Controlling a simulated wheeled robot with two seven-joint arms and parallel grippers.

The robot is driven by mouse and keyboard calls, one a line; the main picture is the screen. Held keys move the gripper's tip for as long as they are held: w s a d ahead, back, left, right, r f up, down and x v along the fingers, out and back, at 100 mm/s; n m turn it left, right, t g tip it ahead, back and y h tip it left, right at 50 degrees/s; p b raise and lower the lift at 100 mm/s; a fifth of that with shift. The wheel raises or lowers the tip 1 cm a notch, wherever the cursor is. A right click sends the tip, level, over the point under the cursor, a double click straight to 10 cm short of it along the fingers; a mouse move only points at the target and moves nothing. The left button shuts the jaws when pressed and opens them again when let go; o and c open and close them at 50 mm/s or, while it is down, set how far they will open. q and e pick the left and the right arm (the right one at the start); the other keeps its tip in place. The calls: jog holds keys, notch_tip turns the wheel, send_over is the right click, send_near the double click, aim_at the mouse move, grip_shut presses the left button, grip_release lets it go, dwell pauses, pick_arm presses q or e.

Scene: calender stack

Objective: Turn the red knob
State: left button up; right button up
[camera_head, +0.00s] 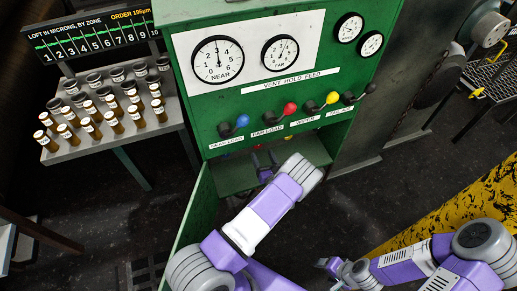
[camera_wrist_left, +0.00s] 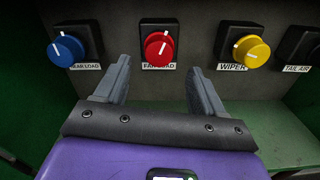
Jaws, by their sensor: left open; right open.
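The red knob (camera_wrist_left: 159,47) sits on a dark square mount above a FAR LOAD label in the left wrist view. Its white mark stands near upright, its top leaning slightly right. My left gripper (camera_wrist_left: 160,72) is open, its fingertips to the left and right of the knob's line, with nothing between them. I see no contact with the knob. In the head view my left gripper (camera_head: 265,162) is in the green cabinet's lower opening, where the red knob is not clearly visible. My right gripper (camera_head: 328,265) is open and empty, low above the floor.
A blue knob (camera_wrist_left: 66,49) and a yellow knob (camera_wrist_left: 251,49) flank the red one. Above the opening, the green cabinet (camera_head: 200,100) carries levers with coloured balls, including a red ball (camera_head: 290,109). An open green door (camera_head: 196,205) stands left of my left arm.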

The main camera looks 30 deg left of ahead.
aim_at(258, 147)
pick_arm(q)
jog(key=b+x, duration=0.1)
jog(key=x, duration=0.4)
jog(key=shift+a, duration=0.25)
jog(key=c, duration=1.1)
jog(key=shift+o, duration=0.2)
jog(key=shift+m, duration=0.5)
jog(key=o, duration=1.1)
jog(key=shift+c, duration=0.2)
